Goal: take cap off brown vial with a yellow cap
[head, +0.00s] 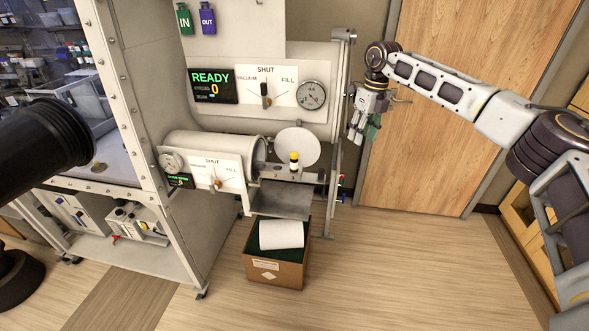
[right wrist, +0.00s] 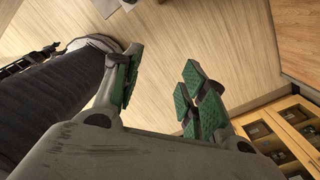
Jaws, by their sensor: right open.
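The brown vial (head: 294,167) stands upright with its yellow cap (head: 294,155) on, at the mouth of the small antechamber. It stands on the narrow extended tray (head: 308,177). My right gripper (head: 362,127) is up and to the right of the vial, well apart from it, in front of the wooden door. In the right wrist view my right gripper (right wrist: 162,88) has its green-padded fingers spread, with nothing between them. The vial is not in the right wrist view. My left gripper is not in view.
The round white hatch (head: 298,146) stands open behind the vial. A metal shelf (head: 284,204) is below the tray, above a cardboard box (head: 276,270) on the floor. The glovebox (head: 128,95) and a black cylinder (head: 40,138) are left. Floor at the right front is clear.

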